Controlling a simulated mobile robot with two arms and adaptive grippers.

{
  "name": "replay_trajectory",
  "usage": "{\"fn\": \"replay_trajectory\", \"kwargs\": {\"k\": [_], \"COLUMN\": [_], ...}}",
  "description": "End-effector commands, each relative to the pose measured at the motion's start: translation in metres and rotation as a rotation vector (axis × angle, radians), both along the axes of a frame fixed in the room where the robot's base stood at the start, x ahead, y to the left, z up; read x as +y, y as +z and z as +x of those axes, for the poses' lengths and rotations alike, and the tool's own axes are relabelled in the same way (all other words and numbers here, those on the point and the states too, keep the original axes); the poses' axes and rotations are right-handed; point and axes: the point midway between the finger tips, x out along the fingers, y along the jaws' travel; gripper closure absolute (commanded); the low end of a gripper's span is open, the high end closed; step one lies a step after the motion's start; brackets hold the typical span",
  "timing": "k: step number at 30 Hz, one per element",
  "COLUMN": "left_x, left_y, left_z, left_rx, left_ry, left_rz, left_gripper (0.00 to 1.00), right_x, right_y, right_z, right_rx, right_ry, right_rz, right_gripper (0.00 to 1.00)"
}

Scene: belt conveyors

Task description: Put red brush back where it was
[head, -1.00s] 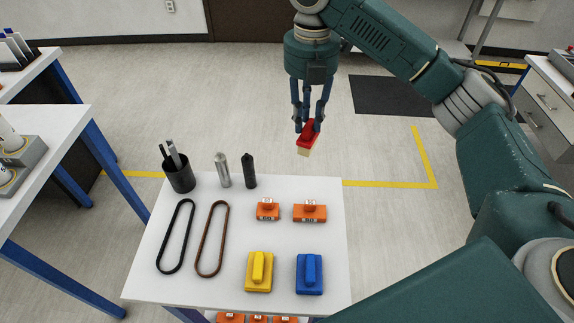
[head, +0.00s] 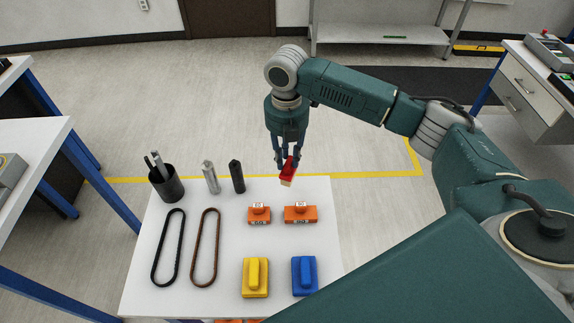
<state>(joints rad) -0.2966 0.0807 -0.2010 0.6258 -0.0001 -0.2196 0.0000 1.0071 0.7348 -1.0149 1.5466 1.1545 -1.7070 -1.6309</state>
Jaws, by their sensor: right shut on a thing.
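The red brush (head: 289,167) has a red body and pale bristles on its underside. My right gripper (head: 284,160) points down and is shut on it. It holds the brush, tilted, near the far edge of the white table (head: 231,292), apparently above the tabletop. The fingers partly cover the top of the brush. My left gripper is not in view.
The far right corner looks clear.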

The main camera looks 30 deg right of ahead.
Motion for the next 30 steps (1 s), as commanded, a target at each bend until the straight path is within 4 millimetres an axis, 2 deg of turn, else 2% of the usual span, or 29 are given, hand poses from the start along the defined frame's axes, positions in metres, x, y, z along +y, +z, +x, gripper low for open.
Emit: {"fn": "replay_trajectory", "kwargs": {"k": [3,12,23,24,26,27,30], "left_x": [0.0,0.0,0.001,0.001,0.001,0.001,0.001], "left_y": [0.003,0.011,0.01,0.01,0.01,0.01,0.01], "left_z": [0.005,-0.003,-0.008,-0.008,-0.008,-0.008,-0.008], "left_rx": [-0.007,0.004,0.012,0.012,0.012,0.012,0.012], "left_ry": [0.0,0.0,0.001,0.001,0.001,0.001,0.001], "left_rz": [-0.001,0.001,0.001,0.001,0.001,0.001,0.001], "left_gripper": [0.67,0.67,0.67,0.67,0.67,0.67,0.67], "right_x": [0.0,0.0,0.0,0.0,0.0,0.0,0.0], "right_y": [-0.008,-0.047,-0.051,-0.052,-0.052,-0.052,-0.052], "right_z": [0.0,0.0,0.0,0.0,0.0,0.0,0.0], "right_rx": [0.001,0.001,0.0,0.0,0.0,0.0,0.0], "right_ry": [0.001,0.0,0.001,0.001,0.001,0.001,0.001], "right_rz": [0.0,-0.001,0.0,0.0,0.0,0.0,0.0], "right_gripper": [0.97,0.97,0.97,0.74,0.62,0.57,0.57]}}
